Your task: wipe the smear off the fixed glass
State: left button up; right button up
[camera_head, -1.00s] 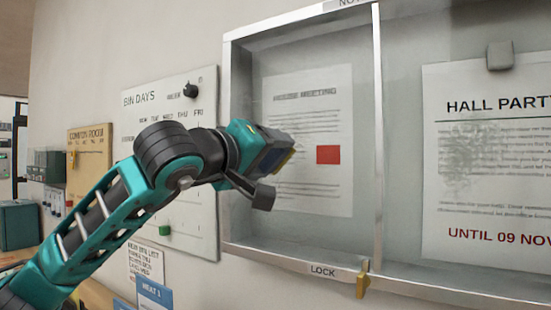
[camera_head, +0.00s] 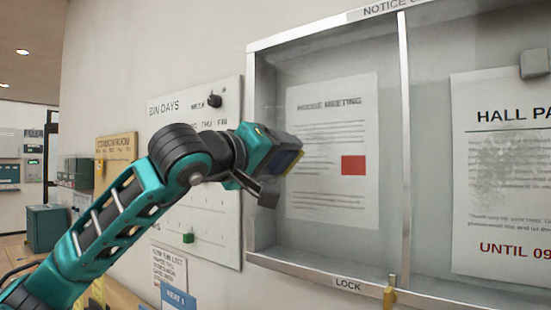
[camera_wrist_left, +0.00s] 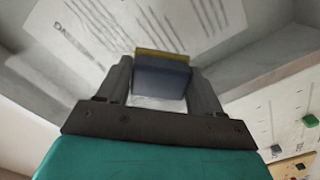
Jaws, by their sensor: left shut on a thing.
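My left gripper (camera_head: 286,172) is shut on a dark blue-grey block with a yellow edge (camera_wrist_left: 162,78), seen clearly between the fingers in the left wrist view. It is in front of the left pane of the notice case, by the left edge of the "House Meeting" sheet (camera_head: 330,205). I cannot tell whether the block touches the glass. A grey speckled smear (camera_head: 497,158) shows over the "Hall Party" sheet (camera_head: 480,215) behind the right pane, well right of the gripper. My right gripper is not in view.
The case has a metal frame with a middle upright (camera_head: 405,150) and a yellow key or latch (camera_head: 390,293) by the "Lock" label. A "Bin Days" board (camera_head: 225,240) with small knobs hangs left of it.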

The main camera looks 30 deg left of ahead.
aim_at(308, 149)
pick_arm(q)
jog(key=shift+s+d+p, duration=0.2)
jog(key=shift+d+p, duration=0.1)
jog(key=shift+d, duration=1.95)
jog(key=shift+s+d, duration=0.2)
jog(key=shift+d, duration=2.65)
jog(key=shift+r+p, duration=0.5)
jog(key=shift+r, duration=0.3)
jog(key=shift+a+f+b, duration=0.1)
jog(key=shift+a+b, duration=0.25)
jog(key=shift+a, duration=0.4)
jog(key=shift+w+a+b, duration=0.15)
jog(key=shift+a+b, duration=0.1)
jog(key=shift+a, duration=0.9)
jog(key=shift+w+a+b, duration=0.1)
jog(key=shift+a+b, duration=0.15)
jog(key=shift+a, duration=0.9)
jog(key=shift+w+a, duration=0.15)
jog(key=shift+a, duration=2.1)
jog(key=shift+b, duration=0.35)
